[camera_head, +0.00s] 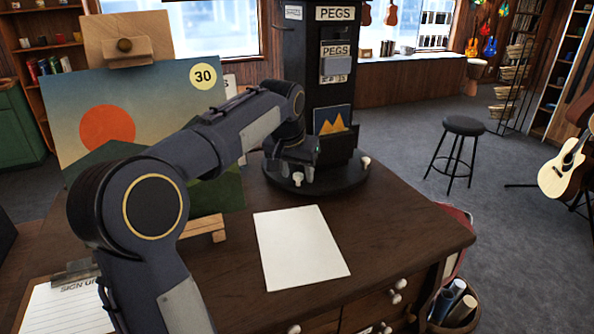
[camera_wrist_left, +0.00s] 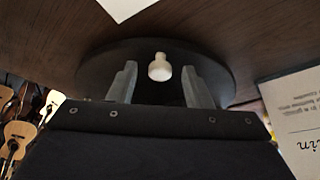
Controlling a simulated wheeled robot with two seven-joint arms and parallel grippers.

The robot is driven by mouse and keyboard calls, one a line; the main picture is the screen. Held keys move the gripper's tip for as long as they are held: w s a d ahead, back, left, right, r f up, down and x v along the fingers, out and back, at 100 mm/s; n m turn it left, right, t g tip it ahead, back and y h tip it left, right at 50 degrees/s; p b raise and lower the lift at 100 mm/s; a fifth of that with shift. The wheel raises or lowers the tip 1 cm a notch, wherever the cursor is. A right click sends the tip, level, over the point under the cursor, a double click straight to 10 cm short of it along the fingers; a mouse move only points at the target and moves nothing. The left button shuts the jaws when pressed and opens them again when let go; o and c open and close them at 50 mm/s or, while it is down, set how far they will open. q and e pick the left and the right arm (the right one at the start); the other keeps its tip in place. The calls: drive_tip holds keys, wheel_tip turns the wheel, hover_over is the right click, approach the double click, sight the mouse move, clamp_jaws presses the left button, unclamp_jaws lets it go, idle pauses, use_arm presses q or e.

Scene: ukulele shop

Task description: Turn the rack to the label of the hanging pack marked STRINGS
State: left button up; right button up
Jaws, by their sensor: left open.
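The rack (camera_head: 303,75) is a dark column on a round black base (camera_head: 338,185) with white knobs on its rim. The side facing me has a PEGS sign (camera_head: 335,14) and a hanging pack marked PEGS (camera_head: 335,64). I see no readable STRINGS label. My left gripper (camera_head: 290,176) is low at the near left of the base, by a white knob (camera_head: 297,179). In the left wrist view the gripper (camera_wrist_left: 160,85) is open, with the knob (camera_wrist_left: 159,68) between its fingers; I cannot tell whether they touch it. My right gripper is out of view.
A painting on an easel (camera_head: 150,140) stands left, behind my left arm. White paper (camera_head: 300,247) lies on the wooden table (camera_head: 400,235), and a sign-up clipboard (camera_head: 65,305) is at front left. A stool (camera_head: 461,127) stands beyond. The table's right side is clear.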

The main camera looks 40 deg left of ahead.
use_arm(q)
drive_tip(key=shift+c, duration=0.5)
clamp_jaws()
